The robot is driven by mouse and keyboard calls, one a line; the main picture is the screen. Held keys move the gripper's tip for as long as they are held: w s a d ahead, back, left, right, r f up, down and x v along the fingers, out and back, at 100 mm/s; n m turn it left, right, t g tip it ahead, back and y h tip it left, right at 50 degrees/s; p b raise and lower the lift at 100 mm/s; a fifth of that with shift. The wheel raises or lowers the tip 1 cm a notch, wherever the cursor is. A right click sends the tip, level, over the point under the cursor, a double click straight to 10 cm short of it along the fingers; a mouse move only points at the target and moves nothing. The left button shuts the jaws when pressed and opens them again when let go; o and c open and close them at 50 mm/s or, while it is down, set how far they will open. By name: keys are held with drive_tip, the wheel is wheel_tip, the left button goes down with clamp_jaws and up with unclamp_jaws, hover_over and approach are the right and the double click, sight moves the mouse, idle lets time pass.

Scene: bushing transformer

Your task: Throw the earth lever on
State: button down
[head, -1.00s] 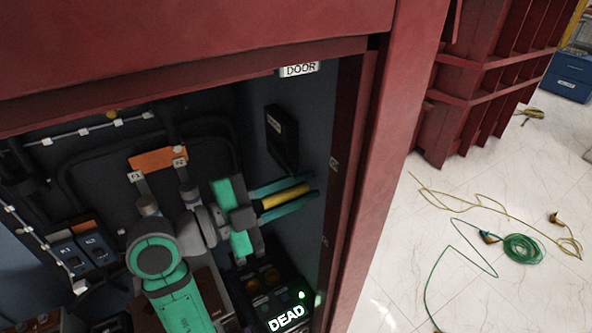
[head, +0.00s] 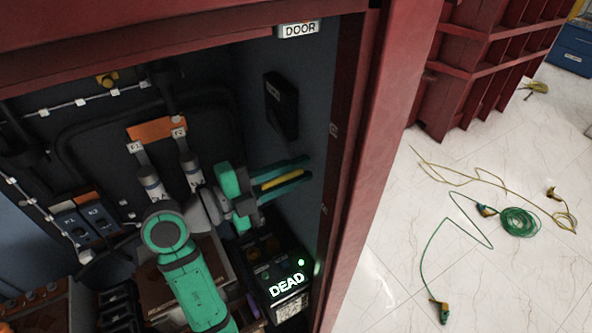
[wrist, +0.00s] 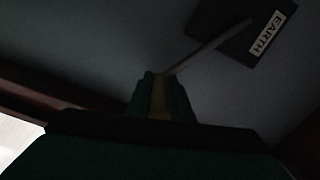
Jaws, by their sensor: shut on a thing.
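The earth lever's yellow grip (head: 281,179) is between the teal fingers of my gripper (head: 300,173), inside the cabinet by its right side wall. In the wrist view the jaws (wrist: 160,88) are shut on the yellow grip (wrist: 158,98). A thin grey rod (wrist: 210,45) runs from the grip up and right to a dark box (wrist: 235,38) with an EARTH label (wrist: 269,34). In the head view the dark box (head: 281,105) is on the wall above my gripper. The rod is hard to make out there.
A unit with a lit DEAD display (head: 287,285) stands below my gripper. The red door frame (head: 345,170) is close on the right. Orange-topped terminals (head: 157,130) and dark cables are at left. Green and yellow leads (head: 518,222) lie on the floor outside.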

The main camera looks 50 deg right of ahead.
drive_tip(key=shift+w+d+f, duration=0.1)
drive_tip(key=shift+w+f, duration=0.15)
drive_tip(key=shift+f, duration=0.2)
drive_tip(key=c, duration=1.6)
unclamp_jaws()
drive_tip(key=shift+c, duration=0.2)
drive_tip(key=shift+w+r, duration=0.1)
drive_tip(key=shift+w+a, duration=0.2)
drive_tip(key=shift+a, duration=0.25)
drive_tip(key=v, duration=0.9)
drive_tip(key=shift+a, duration=0.4)
